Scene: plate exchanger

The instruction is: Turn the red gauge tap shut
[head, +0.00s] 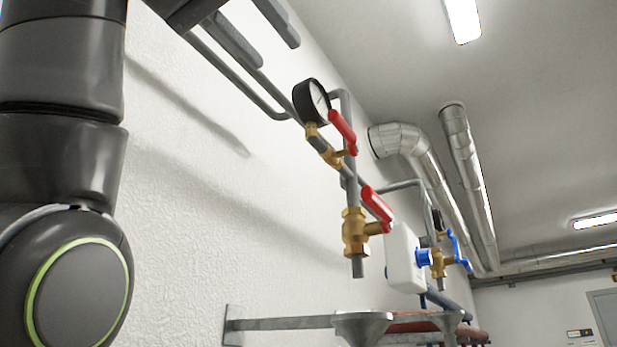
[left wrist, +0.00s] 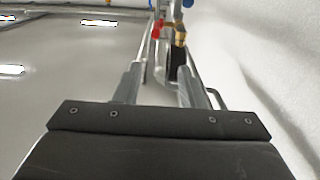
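A red lever tap (head: 342,131) sits on a brass valve (head: 328,150) just below a round black-rimmed gauge (head: 312,101) on the grey wall pipe. A second red lever (head: 377,203) is on a lower brass valve (head: 355,232). My left gripper (head: 278,54) is at the top of the head view, up and left of the gauge, and touches no tap. Its two grey fingers are apart and empty; they also show in the left wrist view (left wrist: 158,76). Red and brass parts (left wrist: 157,30) lie beyond them there, too small to tell which. My right gripper is not in view.
A blue-handled brass valve (head: 440,262) and a white box (head: 404,258) are farther along the wall. The white wall runs close behind the pipes; the space right of the gauge is open.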

